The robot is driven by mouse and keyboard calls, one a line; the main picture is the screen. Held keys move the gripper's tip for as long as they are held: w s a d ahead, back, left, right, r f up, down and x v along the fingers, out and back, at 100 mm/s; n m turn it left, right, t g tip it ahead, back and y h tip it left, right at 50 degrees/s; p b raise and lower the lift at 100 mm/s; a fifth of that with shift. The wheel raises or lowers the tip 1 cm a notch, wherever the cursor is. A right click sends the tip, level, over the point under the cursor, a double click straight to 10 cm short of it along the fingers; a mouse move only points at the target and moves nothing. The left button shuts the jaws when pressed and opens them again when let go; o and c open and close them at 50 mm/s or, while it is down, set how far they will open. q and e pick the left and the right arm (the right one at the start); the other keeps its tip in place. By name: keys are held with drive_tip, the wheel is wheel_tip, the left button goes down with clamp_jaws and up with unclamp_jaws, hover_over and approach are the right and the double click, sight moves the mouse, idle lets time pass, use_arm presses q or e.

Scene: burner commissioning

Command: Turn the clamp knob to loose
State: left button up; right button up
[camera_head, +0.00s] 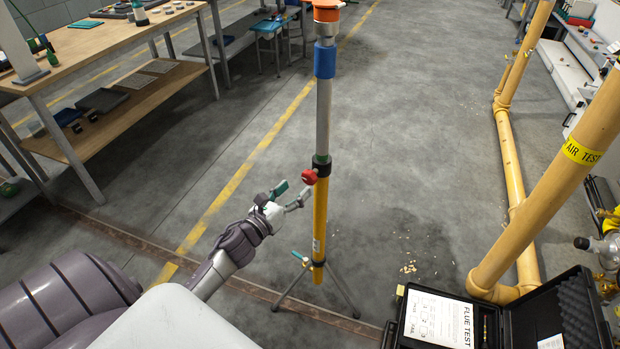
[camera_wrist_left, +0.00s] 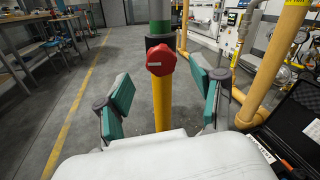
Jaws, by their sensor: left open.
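The clamp knob (camera_head: 309,177) is red and sits on a black collar (camera_head: 321,163) of the upright stand pole (camera_head: 320,225), which is yellow below the collar. In the left wrist view the knob (camera_wrist_left: 161,59) is at upper centre and shows a short pale mark on its face. My left gripper (camera_head: 294,194) is open just left of the knob. In the left wrist view its teal finger pads (camera_wrist_left: 160,100) are spread on either side of the yellow pole, lower in the picture than the knob. My right gripper is not in view.
The stand's tripod legs (camera_head: 345,297) spread on the floor. A wooden workbench (camera_head: 100,55) stands at left. Yellow pipes (camera_head: 509,170) run at right. An open black case (camera_head: 545,315) with a flue test sheet (camera_head: 437,318) is at lower right.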

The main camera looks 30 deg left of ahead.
sight(306, 178)
use_arm(q)
drive_tip(key=w+b, duration=0.1)
drive_tip(key=w, duration=0.5)
drive_tip(key=shift+w, duration=0.4)
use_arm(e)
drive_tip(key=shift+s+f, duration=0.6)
use_arm(q)
drive_tip(key=shift+d, duration=0.1)
drive_tip(key=c, duration=1.1)
drive_tip(key=shift+c, duration=0.2)
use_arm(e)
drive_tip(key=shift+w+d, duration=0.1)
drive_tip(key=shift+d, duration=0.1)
